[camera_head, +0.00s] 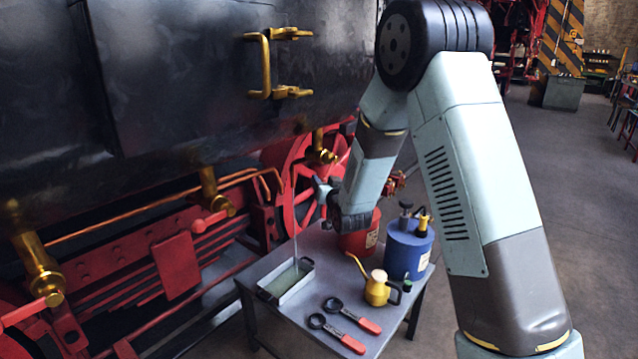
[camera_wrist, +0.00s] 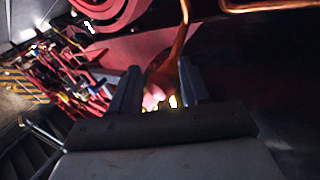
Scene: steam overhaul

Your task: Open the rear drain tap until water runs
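My gripper (camera_head: 324,190) is low beside the locomotive, above the far end of the metal table. In the wrist view my gripper's two fingers (camera_wrist: 160,92) stand apart. A brass and pinkish-red tap part (camera_wrist: 154,98) shows between and beyond them; whether they touch it is unclear. A thin pale vertical streak (camera_head: 296,235), like running water, drops beside my gripper into a shallow tray (camera_head: 287,280).
The table (camera_head: 340,310) holds a yellow oil can (camera_head: 377,290), a blue container (camera_head: 408,250), a red container (camera_head: 358,240) and two red-handled tools (camera_head: 345,328). Copper pipes (camera_head: 150,207) and a brass handrail (camera_head: 264,65) run along the locomotive. Open floor lies right.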

